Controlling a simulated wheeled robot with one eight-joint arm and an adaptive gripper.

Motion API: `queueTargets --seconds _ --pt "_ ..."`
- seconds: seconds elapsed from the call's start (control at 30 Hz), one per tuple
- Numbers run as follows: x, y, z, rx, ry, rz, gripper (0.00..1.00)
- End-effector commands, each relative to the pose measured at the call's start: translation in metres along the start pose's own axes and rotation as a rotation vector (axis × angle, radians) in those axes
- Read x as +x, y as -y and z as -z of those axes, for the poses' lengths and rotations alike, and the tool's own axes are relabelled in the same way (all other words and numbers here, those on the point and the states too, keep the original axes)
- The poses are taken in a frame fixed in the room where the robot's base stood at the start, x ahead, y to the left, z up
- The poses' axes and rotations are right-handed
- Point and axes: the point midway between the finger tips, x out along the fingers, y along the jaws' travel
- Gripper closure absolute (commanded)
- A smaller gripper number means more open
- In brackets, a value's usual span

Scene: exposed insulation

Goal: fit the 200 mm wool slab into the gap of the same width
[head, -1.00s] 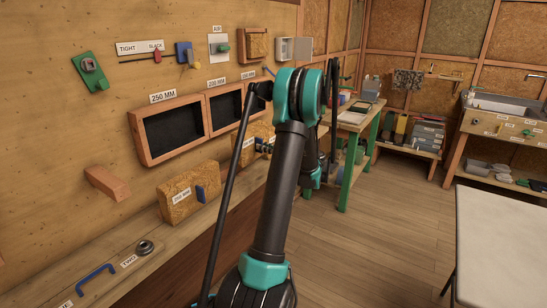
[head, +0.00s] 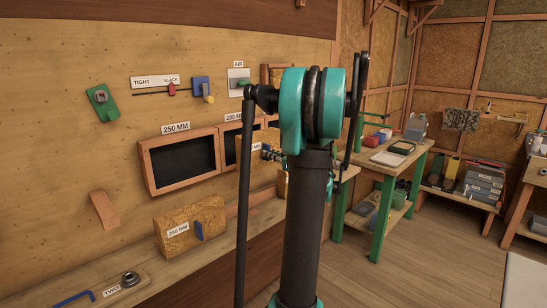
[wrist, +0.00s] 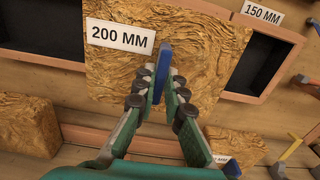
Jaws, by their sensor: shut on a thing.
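The 200 mm wool slab (wrist: 205,50) is tan and fibrous, with a white 200 MM label and a blue handle (wrist: 162,72). My gripper (wrist: 162,92) is shut on that handle in the wrist view. The slab is held slightly tilted in front of the framed wall openings and hides what is behind it. In the head view my arm hides most of the slab. The 200 mm gap (head: 229,147) shows only partly there, just right of the 250 mm gap (head: 182,158). I cannot tell whether the slab touches the frame.
The 150 mm gap (wrist: 252,68) is open at the right. The 250 mm slab (head: 180,228) stands on the bench below the gaps. Another slab (wrist: 235,140) is at lower right in the wrist view. A wooden block (head: 104,210) juts from the wall.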

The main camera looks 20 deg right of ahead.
Motion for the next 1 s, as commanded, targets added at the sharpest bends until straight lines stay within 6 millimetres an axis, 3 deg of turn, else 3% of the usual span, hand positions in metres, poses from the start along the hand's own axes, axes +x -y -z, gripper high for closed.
queueTargets --seconds 0.37,1.0 --pt "0.005 0.0 0.0 0.0 0.001 0.0 1.0" --pt "0.053 0.0 0.0 0.0 0.001 -0.001 1.0"
